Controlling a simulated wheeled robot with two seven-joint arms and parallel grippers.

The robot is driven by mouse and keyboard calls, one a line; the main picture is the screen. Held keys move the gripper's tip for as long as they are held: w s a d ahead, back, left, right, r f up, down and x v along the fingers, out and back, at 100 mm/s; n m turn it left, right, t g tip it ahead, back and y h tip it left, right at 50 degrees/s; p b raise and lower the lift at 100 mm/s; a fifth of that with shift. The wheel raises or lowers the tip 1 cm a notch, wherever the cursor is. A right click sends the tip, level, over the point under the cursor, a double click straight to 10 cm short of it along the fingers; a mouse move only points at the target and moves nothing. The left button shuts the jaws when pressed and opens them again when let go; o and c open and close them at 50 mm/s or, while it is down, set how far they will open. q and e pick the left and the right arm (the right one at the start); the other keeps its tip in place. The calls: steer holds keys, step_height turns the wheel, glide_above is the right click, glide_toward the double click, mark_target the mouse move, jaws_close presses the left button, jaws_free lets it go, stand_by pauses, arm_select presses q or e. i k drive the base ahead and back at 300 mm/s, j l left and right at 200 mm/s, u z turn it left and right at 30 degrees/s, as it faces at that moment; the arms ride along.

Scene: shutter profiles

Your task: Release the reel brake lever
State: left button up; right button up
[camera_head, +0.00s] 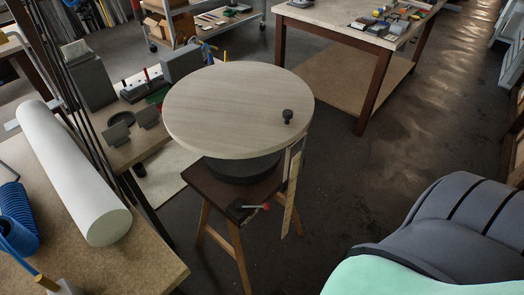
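A round pale wooden reel disc (235,100) lies flat on a dark drum (243,168) above a wooden trestle stand (226,190). A dark knob (287,117) stands up near the right edge of the disc. A small lever with a red end (266,206) sits low at the front of the stand, below the disc; I take it to be the brake lever. Its exact brake position is too small to tell. Neither of my grippers is in view, and nothing touches the lever or the disc.
A bench with a long white roll (72,172) and a blue coiled hose (17,215) fills the left. A table with small parts (392,20) stands at the back right. A pale upright strip (291,192) is beside the stand.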

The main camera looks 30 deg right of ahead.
mark_target(266, 205)
steer(key=z, duration=1.05)
